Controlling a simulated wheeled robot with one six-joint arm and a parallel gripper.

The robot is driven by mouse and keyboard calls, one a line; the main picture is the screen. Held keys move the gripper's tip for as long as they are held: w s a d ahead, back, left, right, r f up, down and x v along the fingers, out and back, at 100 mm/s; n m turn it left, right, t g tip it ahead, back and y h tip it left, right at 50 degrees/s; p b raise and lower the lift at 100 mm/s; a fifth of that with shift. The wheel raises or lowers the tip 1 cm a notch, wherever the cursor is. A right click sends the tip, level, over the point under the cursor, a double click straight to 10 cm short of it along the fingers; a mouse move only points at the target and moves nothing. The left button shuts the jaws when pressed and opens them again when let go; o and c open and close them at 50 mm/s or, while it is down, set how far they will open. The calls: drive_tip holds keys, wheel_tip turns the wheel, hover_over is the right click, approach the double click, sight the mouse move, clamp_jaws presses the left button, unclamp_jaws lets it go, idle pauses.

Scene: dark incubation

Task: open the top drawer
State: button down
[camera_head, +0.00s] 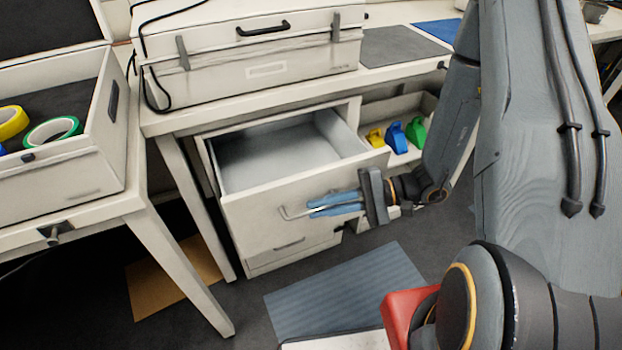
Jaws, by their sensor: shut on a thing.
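The top drawer (300,196) of the white cabinet under the bench is pulled out, and its empty grey inside shows. Its front carries a thin bar handle (286,213). My gripper (312,207) reaches in from the right with its blue fingers at this handle, shut on it. The fingers hide the handle's right part. A lower drawer with its own handle (289,244) is closed below.
A white case (250,60) stands on the bench above. An open box with tape rolls (52,131) is at left. Blue, yellow and green items (396,136) sit on a shelf right of the drawer. A blue-grey mat (345,293) lies on the floor in front.

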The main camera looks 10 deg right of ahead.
drive_tip(key=s, duration=0.1)
drive_tip(key=s+d, duration=0.1)
drive_tip(key=s, duration=0.3)
drive_tip(key=shift+d+f+p, duration=0.1)
drive_tip(key=shift+d+p, duration=0.2)
drive_tip(key=shift+p, duration=0.05)
drive_tip(key=c, duration=2.1)
unclamp_jaws()
drive_tip(key=shift+d, duration=0.15)
drive_tip(key=b+v, duration=0.1)
drive_tip(key=v, duration=0.6)
drive_tip(key=shift+d, duration=0.3)
